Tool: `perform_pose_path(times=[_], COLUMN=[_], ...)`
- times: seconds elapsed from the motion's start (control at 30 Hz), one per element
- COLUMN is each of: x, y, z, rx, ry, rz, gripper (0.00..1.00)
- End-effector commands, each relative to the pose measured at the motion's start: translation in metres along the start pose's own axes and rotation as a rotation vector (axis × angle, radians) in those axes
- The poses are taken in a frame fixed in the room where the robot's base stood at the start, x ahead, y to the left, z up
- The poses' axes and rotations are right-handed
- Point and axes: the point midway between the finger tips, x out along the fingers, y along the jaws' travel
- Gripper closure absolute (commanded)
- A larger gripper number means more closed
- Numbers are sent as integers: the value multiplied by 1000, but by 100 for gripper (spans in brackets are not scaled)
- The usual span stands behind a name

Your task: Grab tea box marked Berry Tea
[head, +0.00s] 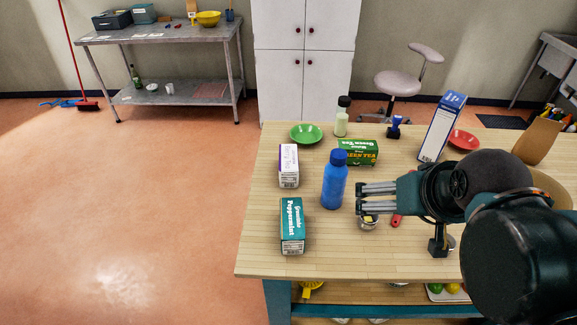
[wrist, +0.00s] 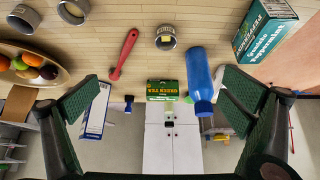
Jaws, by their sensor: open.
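A white and purple tea box (head: 289,165) stands at the left of the wooden table in the head view, its small lettering hard to read; it looks like the berry one. I cannot make it out in the wrist view. A teal Peppermint box (head: 292,225) stands nearer the front edge and shows in the wrist view (wrist: 265,32). A green Green Tea box (head: 358,152) lies farther back, also in the wrist view (wrist: 162,90). My gripper (head: 362,198) points left over the table, right of the purple box, with the blue bottle between them. Its fingers are apart and empty (wrist: 158,85).
A tall blue bottle (head: 335,180) stands just left of my fingers. A metal cup (wrist: 165,38) and a red-handled utensil (wrist: 124,55) lie near my gripper. A green bowl (head: 306,134), a pale bottle (head: 342,120) and a blue-white carton (head: 440,127) stand farther back.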

Motion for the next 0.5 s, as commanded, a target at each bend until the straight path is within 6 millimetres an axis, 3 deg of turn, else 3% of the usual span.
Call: perform_pose_path(times=[0.5], x=[-4], y=[-13], z=[-37], rx=[128], ry=[-53], rz=[-13], gripper=[0])
